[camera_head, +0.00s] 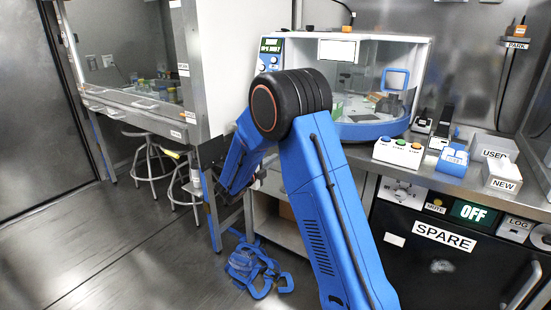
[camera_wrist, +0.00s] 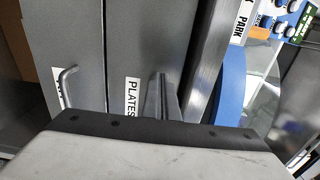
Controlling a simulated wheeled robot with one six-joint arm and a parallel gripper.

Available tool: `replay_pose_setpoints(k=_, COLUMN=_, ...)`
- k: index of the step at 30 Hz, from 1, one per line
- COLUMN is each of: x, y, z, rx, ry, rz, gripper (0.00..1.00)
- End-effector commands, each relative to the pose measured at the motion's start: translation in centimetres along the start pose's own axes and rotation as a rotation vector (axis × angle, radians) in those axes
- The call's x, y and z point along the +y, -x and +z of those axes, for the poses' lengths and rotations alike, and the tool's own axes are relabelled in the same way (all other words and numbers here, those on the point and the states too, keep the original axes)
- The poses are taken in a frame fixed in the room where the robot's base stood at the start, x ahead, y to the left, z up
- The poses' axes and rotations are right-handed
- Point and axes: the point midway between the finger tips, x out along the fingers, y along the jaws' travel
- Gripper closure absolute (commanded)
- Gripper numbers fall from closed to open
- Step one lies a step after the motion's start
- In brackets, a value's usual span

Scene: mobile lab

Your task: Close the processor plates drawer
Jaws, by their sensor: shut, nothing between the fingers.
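The plates drawer front (camera_wrist: 133,60) is a grey panel with a white "PLATES" label (camera_wrist: 132,97), turned on its side in the wrist view. My gripper (camera_wrist: 162,76) is shut and empty, its narrow grey fingers pointing at this panel just right of the label. The frames do not show clearly whether the fingertips touch the panel. How far the drawer stands out is also unclear. The drawer's handle is not distinguishable. In the head view my blue arm reaches down and left, and the drawer cannot be made out.
A neighbouring grey panel (camera_wrist: 65,40) has a metal handle (camera_wrist: 68,88). The blue-and-white processor (camera_head: 352,85) stands on the bench, with a button box (camera_head: 398,152) to its right. Stools (camera_head: 150,165) stand at the left. Blue loops (camera_head: 258,268) lie on the floor near my arm.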

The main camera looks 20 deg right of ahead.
Motion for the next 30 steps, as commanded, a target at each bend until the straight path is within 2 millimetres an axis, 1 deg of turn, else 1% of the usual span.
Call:
replay_pose_setpoints(k=1, x=0.0, y=1.3, z=0.1, rx=-0.003, ry=0.001, rz=0.0, gripper=1.0)
replay_pose_setpoints(k=6, x=0.0, y=4.7, z=0.1, rx=-0.003, ry=0.001, rz=0.0, gripper=1.0)
replay_pose_setpoints(k=9, x=0.0, y=6.4, z=0.1, rx=-0.004, ry=0.0, rz=0.001, gripper=1.0)
replay_pose_setpoints(k=13, x=0.0, y=8.1, z=0.1, rx=-0.003, ry=0.001, rz=0.0, gripper=1.0)
replay_pose_setpoints(k=18, x=0.1, y=9.2, z=0.0, rx=-0.001, ry=0.001, rz=0.001, gripper=1.0)
replay_pose_setpoints(k=23, x=-0.1, y=9.4, z=-0.3, rx=0.006, ry=-0.011, rz=0.005, gripper=1.0)
replay_pose_setpoints(k=26, x=-0.9, y=9.1, z=-1.8, rx=0.037, ry=-0.071, rz=0.025, gripper=1.0)
replay_pose_setpoints(k=29, x=-2.0, y=8.7, z=-4.7, rx=0.098, ry=-0.189, rz=0.062, gripper=1.0)
replay_pose_setpoints(k=30, x=-2.5, y=8.6, z=-6.1, rx=0.129, ry=-0.249, rz=0.081, gripper=1.0)
